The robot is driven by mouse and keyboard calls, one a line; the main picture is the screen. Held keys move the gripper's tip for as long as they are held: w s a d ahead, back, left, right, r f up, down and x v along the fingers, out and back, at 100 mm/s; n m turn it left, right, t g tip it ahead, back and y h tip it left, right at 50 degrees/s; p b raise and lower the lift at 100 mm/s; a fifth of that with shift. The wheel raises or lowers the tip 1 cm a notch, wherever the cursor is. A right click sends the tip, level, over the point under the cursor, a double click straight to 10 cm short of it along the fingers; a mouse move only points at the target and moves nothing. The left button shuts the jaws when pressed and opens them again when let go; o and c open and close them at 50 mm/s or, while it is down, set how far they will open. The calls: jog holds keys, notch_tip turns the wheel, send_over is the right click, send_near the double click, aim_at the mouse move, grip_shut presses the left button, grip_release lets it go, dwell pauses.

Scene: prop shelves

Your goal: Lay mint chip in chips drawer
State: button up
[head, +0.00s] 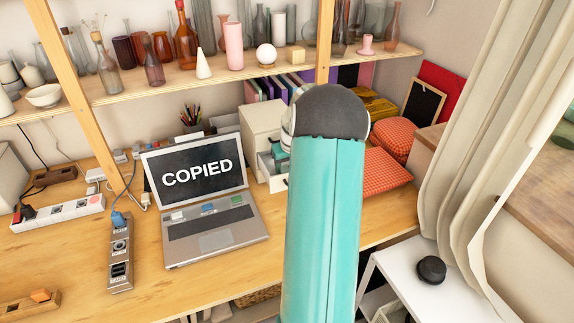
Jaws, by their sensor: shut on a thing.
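My gripper (279,152) shows only in part at the left edge of my teal arm, by the white drawer cabinet (262,122). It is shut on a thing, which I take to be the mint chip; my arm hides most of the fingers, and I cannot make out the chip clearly. The chips drawer (272,181) is pulled out at the foot of the cabinet, and my gripper is above it. My arm covers the drawer's right side, and I cannot see what lies inside.
A laptop (212,232) reading "COPIED" stands left of the drawer, with several small coloured pieces on it. Red checked cushions (385,172) lie to the right. A shelf (165,84) of vases and bottles runs above.

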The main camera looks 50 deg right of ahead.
jog(key=shift+f, duration=0.15)
jog(key=o, duration=1)
jog(key=shift+o, duration=0.2)
